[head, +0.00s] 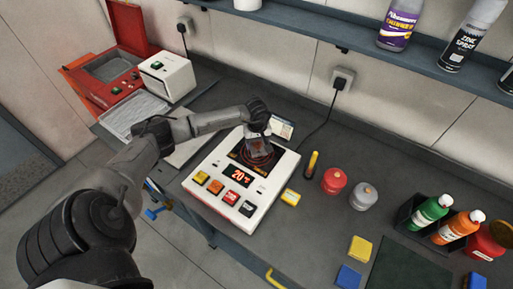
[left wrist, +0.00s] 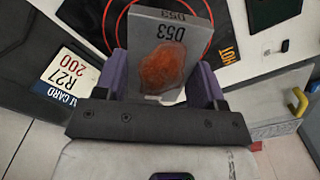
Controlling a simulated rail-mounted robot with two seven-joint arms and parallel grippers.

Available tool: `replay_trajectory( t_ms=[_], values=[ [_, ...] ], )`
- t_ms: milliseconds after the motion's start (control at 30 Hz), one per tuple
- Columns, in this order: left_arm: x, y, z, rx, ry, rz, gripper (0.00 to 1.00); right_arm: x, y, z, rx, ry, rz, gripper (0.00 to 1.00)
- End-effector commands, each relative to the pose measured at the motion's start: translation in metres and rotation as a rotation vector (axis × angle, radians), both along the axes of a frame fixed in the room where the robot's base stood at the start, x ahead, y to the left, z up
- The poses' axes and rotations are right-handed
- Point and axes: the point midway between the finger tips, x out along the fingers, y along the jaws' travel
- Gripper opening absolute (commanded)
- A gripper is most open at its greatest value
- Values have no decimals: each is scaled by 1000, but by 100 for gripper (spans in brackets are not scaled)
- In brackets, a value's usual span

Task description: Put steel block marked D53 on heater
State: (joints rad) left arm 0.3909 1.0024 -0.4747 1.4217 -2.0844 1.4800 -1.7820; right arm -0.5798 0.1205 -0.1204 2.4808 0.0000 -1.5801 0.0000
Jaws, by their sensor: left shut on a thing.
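The steel block (left wrist: 166,50) is marked D53 and has an orange rust-like patch on its face. In the left wrist view it sits between the two purple-padded fingers of my left gripper (left wrist: 165,75), which is shut on it. The heater (head: 212,202) is a white unit with a black top plate, red rings, coloured buttons and a display reading 20°. In the head view my left gripper (head: 257,143) is over the ringed plate. The plate with red rings (left wrist: 222,18) shows behind the block in the wrist view. Whether the block touches the plate I cannot tell.
A card marked R27 200 (left wrist: 70,78) lies beside the heater. A yellow-and-black tool (head: 312,164), a red container (head: 333,181) and a grey container (head: 363,196) stand to the right. Green (head: 432,212) and orange (head: 457,228) bottles stand farther right. A white box (head: 166,75) stands back left.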

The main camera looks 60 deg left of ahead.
Motion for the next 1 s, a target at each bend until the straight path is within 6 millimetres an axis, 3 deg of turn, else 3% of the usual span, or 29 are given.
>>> replay_trajectory(
  t_ms=[167,500,967,1000],
  values=[
    [-2,2,-4,0,-3,0,13,0,0,2,0,1,0,43],
    [-1,2,-38,0,-3,1,13,0,0,7,0,1,0,43],
    [-1,2,-43,1,-3,-1,13,0,0,3,0,2,0,43],
    [-2,2,-45,1,-1,-1,64,0,0,2,0,2,0,43]
  ],
)
